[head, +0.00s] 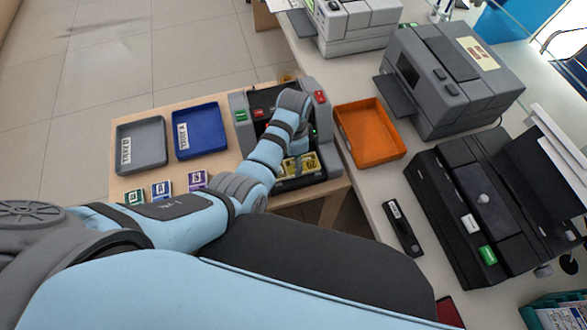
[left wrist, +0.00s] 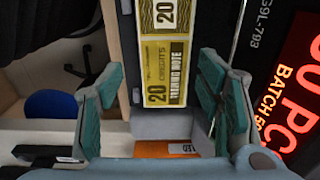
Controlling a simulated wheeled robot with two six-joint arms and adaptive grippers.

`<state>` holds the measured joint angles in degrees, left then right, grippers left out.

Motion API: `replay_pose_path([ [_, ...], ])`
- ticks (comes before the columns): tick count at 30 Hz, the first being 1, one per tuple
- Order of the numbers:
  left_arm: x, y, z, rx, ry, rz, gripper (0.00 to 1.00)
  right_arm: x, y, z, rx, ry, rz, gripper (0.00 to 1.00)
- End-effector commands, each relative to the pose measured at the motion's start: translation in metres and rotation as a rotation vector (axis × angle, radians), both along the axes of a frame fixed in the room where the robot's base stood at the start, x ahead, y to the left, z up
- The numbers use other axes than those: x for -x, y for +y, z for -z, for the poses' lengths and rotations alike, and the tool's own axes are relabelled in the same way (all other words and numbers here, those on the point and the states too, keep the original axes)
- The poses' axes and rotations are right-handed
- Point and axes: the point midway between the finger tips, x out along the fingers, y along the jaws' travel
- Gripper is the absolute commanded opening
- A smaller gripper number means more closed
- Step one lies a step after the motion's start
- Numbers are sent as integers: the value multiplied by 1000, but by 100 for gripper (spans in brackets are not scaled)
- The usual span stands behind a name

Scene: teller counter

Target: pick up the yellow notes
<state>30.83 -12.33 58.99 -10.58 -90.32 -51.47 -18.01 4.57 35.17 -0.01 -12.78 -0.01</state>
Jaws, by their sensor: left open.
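The yellow notes (head: 309,163) lie in the front tray of a dark counting machine (head: 262,103) in the head view. In the left wrist view the yellow notes (left wrist: 165,70) show "20 credits, training note", with a dark band across them. My left gripper (left wrist: 162,88) is open, with a teal-padded finger on either side of the notes. The fingers look apart from the notes; I cannot tell their height above them. In the head view my left arm covers part of the machine and notes. My right gripper is not in view.
A grey tray (head: 141,145) and a blue tray (head: 200,131) lie left of the machine, with several small banded bundles (head: 161,190) in front. An orange tray (head: 369,132) is to its right. Grey and black machines stand farther right. A red-lit display (left wrist: 290,90) is beside the gripper.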

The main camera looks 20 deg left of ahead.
Motion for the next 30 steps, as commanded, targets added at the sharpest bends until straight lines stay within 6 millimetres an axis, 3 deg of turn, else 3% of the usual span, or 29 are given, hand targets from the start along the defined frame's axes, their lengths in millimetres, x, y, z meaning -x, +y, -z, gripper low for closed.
replay_pose_path([
  [4,6,6,32,0,4,-2,60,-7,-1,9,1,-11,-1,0],
  [7,5,6,42,0,2,-2,60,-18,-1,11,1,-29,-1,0],
  [13,5,6,40,1,2,-2,58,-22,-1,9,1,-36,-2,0],
  [20,5,6,40,1,2,-2,22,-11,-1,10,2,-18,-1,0],
  [26,5,6,40,1,1,-2,22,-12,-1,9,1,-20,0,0],
  [30,5,5,22,1,-1,-3,22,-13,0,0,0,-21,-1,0],
])
